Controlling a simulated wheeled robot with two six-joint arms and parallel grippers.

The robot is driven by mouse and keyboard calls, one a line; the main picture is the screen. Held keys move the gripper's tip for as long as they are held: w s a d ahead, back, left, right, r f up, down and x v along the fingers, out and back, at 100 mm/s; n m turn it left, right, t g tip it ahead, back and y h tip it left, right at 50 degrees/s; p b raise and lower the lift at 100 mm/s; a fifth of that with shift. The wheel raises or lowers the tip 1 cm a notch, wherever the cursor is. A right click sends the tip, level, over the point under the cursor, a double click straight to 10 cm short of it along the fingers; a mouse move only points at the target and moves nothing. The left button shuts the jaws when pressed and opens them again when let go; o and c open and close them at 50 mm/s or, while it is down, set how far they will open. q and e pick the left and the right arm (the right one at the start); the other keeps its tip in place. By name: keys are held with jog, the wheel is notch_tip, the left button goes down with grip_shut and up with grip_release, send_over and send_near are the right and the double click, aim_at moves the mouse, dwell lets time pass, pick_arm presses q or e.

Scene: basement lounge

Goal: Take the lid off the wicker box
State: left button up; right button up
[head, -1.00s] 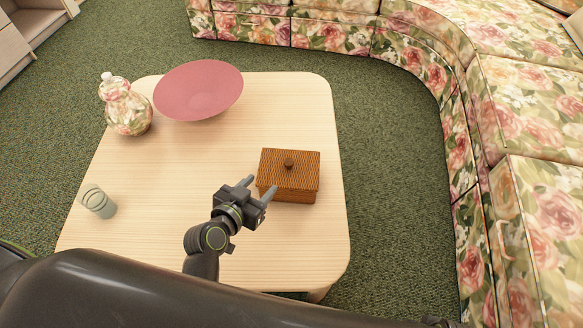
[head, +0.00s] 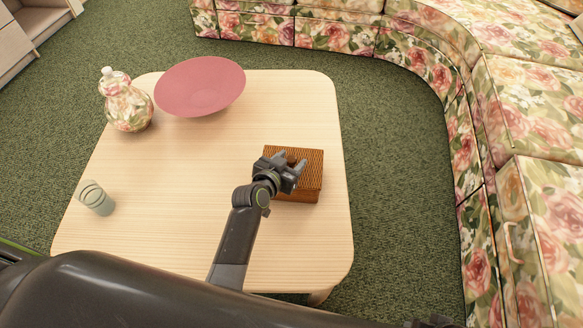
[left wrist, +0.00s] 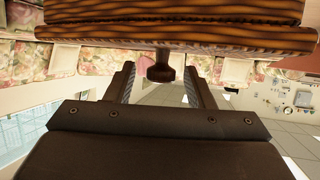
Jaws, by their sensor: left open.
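The brown wicker box (head: 312,190) sits on the right part of the table, with its lid (head: 314,160) on. My left gripper (head: 291,161) is over the lid, open, and hides the lid's knob in the head view. In the left wrist view the picture is upside down: the lid (left wrist: 200,38) crosses the top and the dark round knob (left wrist: 160,73) hangs below it. The two open fingers (left wrist: 162,85) stand one on each side of the knob, with gaps between.
The pale wooden table (head: 190,215) also holds a pink bowl (head: 200,87), a floral jar (head: 127,106) and a glass (head: 95,198), all left of the box. A floral sofa (head: 475,200) curves around the right and back. The table's middle is clear.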

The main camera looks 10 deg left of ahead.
pick_arm(q)
jog(key=shift+w+d+f, duration=0.1)
jog(key=shift+w+f, duration=0.1)
jog(key=shift+w, duration=0.3)
grip_shut()
jog(key=shift+r, duration=0.15)
